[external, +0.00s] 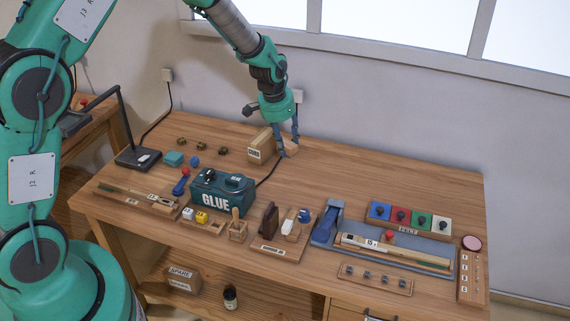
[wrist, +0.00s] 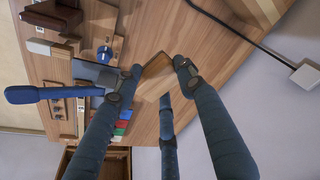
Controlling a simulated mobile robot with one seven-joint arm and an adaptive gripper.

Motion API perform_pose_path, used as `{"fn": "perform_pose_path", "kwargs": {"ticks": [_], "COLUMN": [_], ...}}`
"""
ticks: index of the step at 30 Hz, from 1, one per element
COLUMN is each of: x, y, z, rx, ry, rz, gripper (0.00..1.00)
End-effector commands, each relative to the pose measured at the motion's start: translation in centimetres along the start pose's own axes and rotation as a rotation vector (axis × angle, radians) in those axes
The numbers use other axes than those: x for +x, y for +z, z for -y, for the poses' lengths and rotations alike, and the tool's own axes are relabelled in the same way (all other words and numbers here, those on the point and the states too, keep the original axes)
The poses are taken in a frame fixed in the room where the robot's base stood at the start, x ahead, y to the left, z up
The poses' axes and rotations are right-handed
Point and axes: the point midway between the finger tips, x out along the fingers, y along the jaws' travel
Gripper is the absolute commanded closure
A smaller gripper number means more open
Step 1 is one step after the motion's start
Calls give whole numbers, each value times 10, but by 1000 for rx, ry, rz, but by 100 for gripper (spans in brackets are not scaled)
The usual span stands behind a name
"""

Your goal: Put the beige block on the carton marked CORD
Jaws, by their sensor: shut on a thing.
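The beige block (external: 290,149) is between the fingertips of my gripper (external: 287,143), toward the back of the table. In the wrist view my gripper (wrist: 156,72) is shut on the beige block (wrist: 154,80), with a fingertip on either side. The carton marked CORD (external: 256,155) is a tan box just left of my gripper in the external view. The block looks apart from the carton and low over the tabletop; I cannot tell how high it is. A tan box edge, likely the carton (wrist: 258,10), shows at the top of the wrist view.
A teal GLUE box (external: 222,193) stands left of centre. A dark cable (wrist: 235,32) runs to a wall outlet (wrist: 306,76). Wooden trays and a blue fixture (external: 330,222) fill the front. The tabletop (external: 360,175) right of my gripper is clear.

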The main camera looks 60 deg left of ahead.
Motion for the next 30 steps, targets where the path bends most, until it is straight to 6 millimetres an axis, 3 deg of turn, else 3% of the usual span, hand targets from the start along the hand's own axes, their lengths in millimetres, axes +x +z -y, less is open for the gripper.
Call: {"fn": "perform_pose_path", "kwargs": {"ticks": [1, 6, 15, 19, 30], "x": [-2, -4, -8, -10, 36], "y": [3, 14, 34, 42, 52], "z": [22, 85, 163, 186, 182], "rx": [-42, -179, -352, -403, -398], "ry": [-10, -42, -82, -93, -92], "rz": [1, 0, -5, -7, -6], "gripper": [87, 87, 87, 87, 87]}}
